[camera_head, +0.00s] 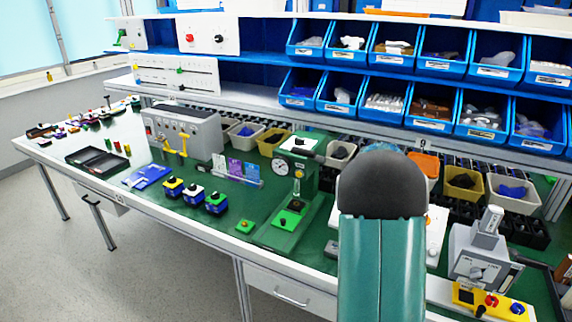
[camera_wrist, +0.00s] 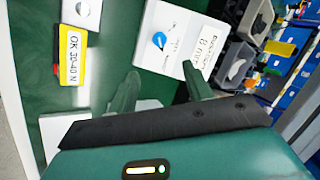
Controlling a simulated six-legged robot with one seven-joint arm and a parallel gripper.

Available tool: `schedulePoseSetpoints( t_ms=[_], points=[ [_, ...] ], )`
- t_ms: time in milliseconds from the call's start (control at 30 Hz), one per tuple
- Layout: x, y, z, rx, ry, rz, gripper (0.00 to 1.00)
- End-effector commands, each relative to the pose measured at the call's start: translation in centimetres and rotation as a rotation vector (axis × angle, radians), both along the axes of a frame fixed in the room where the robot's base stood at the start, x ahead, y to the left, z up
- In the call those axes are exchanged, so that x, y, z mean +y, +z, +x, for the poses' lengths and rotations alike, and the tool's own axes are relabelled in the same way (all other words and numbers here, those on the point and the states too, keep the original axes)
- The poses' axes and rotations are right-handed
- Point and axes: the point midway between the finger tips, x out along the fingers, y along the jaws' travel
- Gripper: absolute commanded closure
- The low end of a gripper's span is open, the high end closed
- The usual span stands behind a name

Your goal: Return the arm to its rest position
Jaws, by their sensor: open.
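My gripper (camera_wrist: 160,70) shows in the wrist view with its two green fingers spread apart and nothing between them. Beyond the fingertips is a white panel (camera_wrist: 178,25) with a blue rotary knob (camera_wrist: 159,41) that has a white pointer mark. The fingers appear apart from the knob. In the head view my teal arm link with its dark rounded cap fills the lower centre. It hides part of the bench behind it, and my gripper does not show there.
In the head view, a grey device (camera_head: 480,252) and a yellow button box (camera_head: 492,301) stand right of my arm. A gauge press (camera_head: 297,185) stands left. Blue bins (camera_head: 394,46) line the shelves behind.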

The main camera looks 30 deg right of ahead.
Motion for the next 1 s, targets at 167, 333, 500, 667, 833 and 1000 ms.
schedulePoseSetpoints(
  t_ms=[167,333,500,667,833,1000],
  points=[
    [0.4,0.3,0.0,-0.001,0.012,-0.001,0.5],
    [4.8,3.3,0.1,0.001,0.138,-0.017,0.5],
    [12.8,7.7,-1.3,0.017,0.383,-0.062,0.5],
    [20.2,11.1,-3.9,0.038,0.627,-0.132,0.5],
    [27.3,13.7,-8.1,0.066,0.881,-0.228,0.5],
    [33.0,15.2,-13.2,0.103,1.125,-0.352,0.5]
  ],
)
